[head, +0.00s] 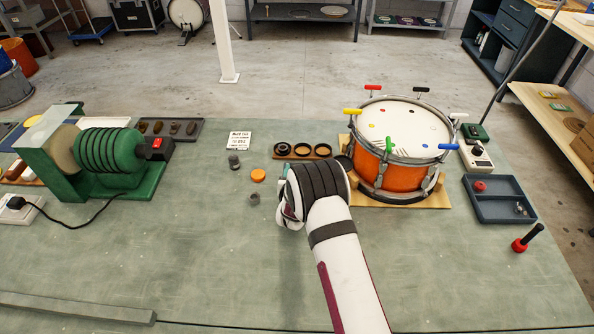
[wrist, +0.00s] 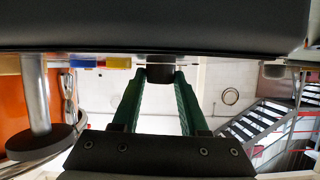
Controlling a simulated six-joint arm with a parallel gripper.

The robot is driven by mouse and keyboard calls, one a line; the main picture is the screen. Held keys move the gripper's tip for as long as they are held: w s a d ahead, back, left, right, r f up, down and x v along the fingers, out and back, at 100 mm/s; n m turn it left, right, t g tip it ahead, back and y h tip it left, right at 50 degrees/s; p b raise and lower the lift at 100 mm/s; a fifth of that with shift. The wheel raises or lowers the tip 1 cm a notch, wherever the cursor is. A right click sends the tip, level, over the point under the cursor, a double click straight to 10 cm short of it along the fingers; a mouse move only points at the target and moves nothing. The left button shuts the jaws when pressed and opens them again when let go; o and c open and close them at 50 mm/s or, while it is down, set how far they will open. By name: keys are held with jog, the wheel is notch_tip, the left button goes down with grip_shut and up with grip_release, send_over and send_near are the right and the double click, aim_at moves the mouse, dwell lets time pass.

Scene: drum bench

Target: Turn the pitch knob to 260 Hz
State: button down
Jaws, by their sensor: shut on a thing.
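In the wrist view, my gripper (wrist: 160,84) has its two green fingers closed on the sides of a small dark round piece (wrist: 160,74). I cannot tell where that piece is fixed or whether it is free. In the head view my wrist and forearm hide the fingers, left of the orange drum. A white box with a dark knob (head: 477,149) on top stands right of the drum, well apart from my wrist. It may be the pitch control; no Hz reading is legible.
The orange drum (head: 369,163), with coloured key handles around its rim, stands close on my wrist's right. A blue tray (head: 497,212) lies farther right. A green machine (head: 111,151) stands left. Small caps, including an orange one (head: 258,175), lie nearby. The front bench is mostly clear.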

jog(key=shift+a+r+m+h, duration=0.1)
jog(key=shift+a+m+h, duration=0.1)
jog(key=shift+m+h, duration=0.55)
jog(key=shift+c, duration=2.2)
grip_release()
jog(key=v, duration=1.5)
jog(key=shift+s+r, duration=0.2)
jog(key=shift+s, duration=0.1)
